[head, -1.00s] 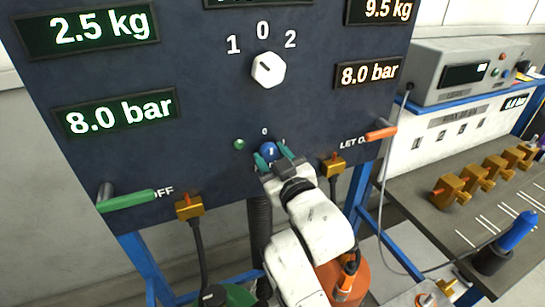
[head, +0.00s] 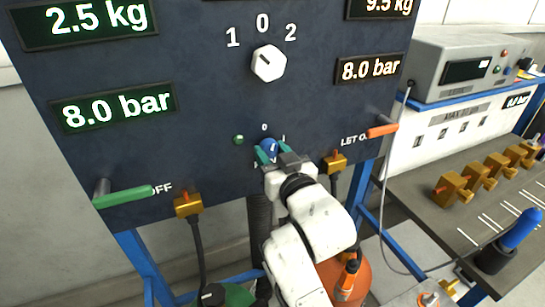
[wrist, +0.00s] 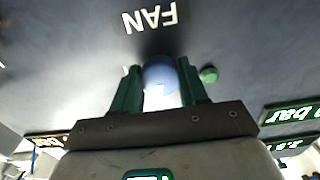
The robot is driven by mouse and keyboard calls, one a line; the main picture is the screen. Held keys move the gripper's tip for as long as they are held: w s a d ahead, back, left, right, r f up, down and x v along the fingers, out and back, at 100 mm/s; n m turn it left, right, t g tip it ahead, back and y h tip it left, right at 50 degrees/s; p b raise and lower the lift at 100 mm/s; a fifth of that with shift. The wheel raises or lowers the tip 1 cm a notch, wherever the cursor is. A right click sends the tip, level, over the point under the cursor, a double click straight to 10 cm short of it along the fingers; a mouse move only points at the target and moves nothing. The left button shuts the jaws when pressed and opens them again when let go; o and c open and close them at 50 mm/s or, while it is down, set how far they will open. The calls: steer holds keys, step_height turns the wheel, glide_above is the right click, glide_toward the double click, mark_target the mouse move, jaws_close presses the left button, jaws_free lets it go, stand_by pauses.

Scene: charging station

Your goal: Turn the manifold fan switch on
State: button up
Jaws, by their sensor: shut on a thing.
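The fan switch (head: 268,146) is a round blue knob with a white mark, low on the dark panel (head: 205,60). A 0 is printed above it and another mark to its upper right. The white mark on the knob tilts to the upper right. My gripper (head: 271,150) is shut on the knob, with one green finger on each side. In the wrist view the blue knob (wrist: 160,74) sits between both fingers, below an upside-down FAN label (wrist: 150,18). Its lower part is hidden by my gripper.
A small green lamp (head: 238,139) is left of the knob. A white selector knob (head: 268,63) is above. A green lever (head: 125,198) and an orange lever (head: 382,131) stick out at the sides. Brass fittings (head: 187,204) with hoses hang along the lower edge.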

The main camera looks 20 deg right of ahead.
steer(key=m+b, duration=0.1)
steer(key=m, duration=0.2)
steer(key=shift+m+b, duration=0.35)
steer(key=shift+m, duration=0.05)
steer(key=m+b, duration=0.2)
steer(key=m, duration=0.2)
steer(key=shift+a, duration=0.1)
steer(key=m+b, duration=0.2)
steer(key=m, duration=0.4)
steer(key=shift+r+m, duration=0.1)
steer(key=shift+m, duration=0.3)
steer(key=shift+b, duration=0.3)
steer(key=o, duration=1.1)
steer(key=shift+c, duration=0.2)
